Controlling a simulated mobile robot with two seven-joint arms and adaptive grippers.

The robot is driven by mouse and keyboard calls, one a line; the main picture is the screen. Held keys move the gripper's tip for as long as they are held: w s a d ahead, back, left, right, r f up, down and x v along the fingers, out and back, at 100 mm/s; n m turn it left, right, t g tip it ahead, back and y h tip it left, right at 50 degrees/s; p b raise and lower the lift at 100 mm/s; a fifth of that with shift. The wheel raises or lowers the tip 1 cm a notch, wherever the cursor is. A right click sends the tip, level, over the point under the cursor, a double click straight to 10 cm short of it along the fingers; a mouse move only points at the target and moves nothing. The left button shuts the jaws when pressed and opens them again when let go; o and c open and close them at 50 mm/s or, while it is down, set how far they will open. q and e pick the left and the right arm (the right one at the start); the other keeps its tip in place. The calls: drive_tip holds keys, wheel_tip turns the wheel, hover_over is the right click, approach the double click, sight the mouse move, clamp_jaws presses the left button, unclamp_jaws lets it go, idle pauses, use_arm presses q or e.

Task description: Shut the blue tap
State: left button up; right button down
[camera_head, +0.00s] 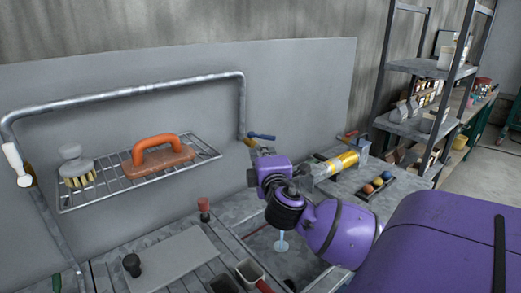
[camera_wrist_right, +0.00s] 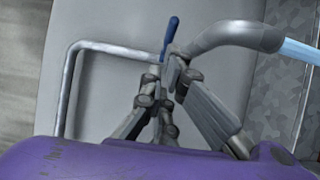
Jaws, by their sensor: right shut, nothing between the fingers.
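The blue tap handle (camera_head: 262,137) sticks out near the right end of the grey pipe frame by the back panel. It also shows in the right wrist view (camera_wrist_right: 171,38), beside a thick curved grey spout (camera_wrist_right: 235,38). A pale blue stream (camera_wrist_right: 300,53) leaves the spout, and a pale blue streak (camera_head: 281,242) shows below my wrist in the head view. My right gripper (camera_wrist_right: 166,78) is shut and empty, its fingertips close to the base of the blue handle; I cannot tell whether they touch. In the head view my purple wrist hides most of the gripper and spout. My left gripper is out of view.
A wire rack (camera_head: 110,188) holds an orange-handled float (camera_head: 158,156) and a round brush (camera_head: 76,166). A yellow cylinder (camera_head: 336,164) and a tray of coloured balls (camera_head: 376,186) lie right of my wrist. Metal shelves (camera_head: 415,130) stand further right.

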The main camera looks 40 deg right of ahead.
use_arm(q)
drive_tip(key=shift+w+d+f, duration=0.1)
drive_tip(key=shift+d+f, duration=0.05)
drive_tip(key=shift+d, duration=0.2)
use_arm(e)
drive_tip(key=s+a, duration=0.2)
drive_tip(key=s, duration=0.5)
drive_tip(key=shift+f, duration=0.2)
